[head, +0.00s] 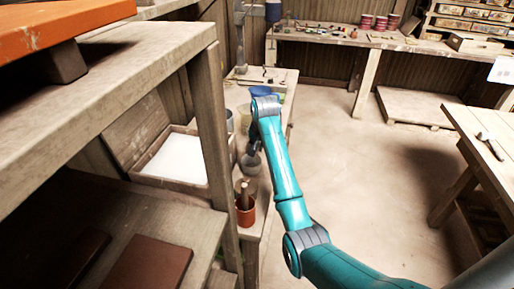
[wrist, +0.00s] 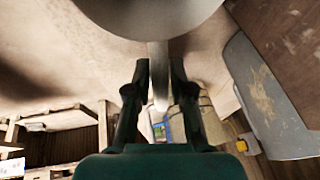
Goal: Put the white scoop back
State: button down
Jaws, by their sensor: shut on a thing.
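In the wrist view my gripper (wrist: 158,80) is shut on the slim pale handle of the white scoop (wrist: 160,18). The scoop's rounded bowl fills the top middle of that view and is cut off by its edge. In the head view my gripper (head: 252,148) is small and dark at the end of my teal arm, above the narrow bench, and the scoop is hard to make out there. An open wooden box (head: 160,180) of white powder (head: 180,157) stands left of the gripper, behind the shelf post.
A red-brown pot (head: 245,215) holding a tool stands on the narrow bench (head: 252,240). The wooden shelf post (head: 211,140) is close on the left. Open floor (head: 345,150) lies to the right.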

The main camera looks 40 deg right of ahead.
jog(key=shift+d+f, duration=0.1)
jog(key=shift+f, duration=0.45)
jog(key=shift+f, duration=0.1)
jog(key=c, duration=1)
grip_release()
jog(key=v, duration=1.2)
